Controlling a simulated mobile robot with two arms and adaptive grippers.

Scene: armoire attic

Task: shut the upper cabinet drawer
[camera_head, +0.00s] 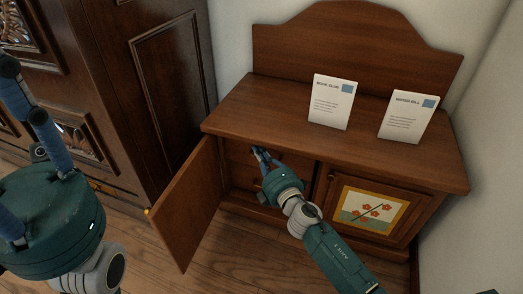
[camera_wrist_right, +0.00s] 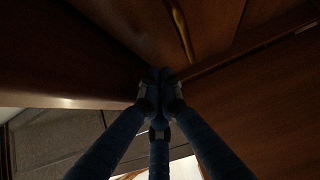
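The wooden cabinet (camera_head: 300,113) has its left door (camera_head: 187,208) swung open. Behind it, the dark upper drawer front (camera_head: 237,154) shows partly under the top; how far it stands out is hard to tell. My right gripper (camera_head: 259,153) reaches into the opening at this drawer, its fingers close together. In the right wrist view the fingertips (camera_wrist_right: 160,78) meet with nothing visible between them, close to dark wood and below a brass handle (camera_wrist_right: 183,35). Contact cannot be told.
Two white cards, Book Club (camera_head: 332,101) and Water Bill (camera_head: 407,117), stand on the cabinet top. The right door with a flower picture (camera_head: 374,211) is closed. A dark carved armoire (camera_head: 150,80) stands close on the left. Wooden floor (camera_head: 225,265) is free in front.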

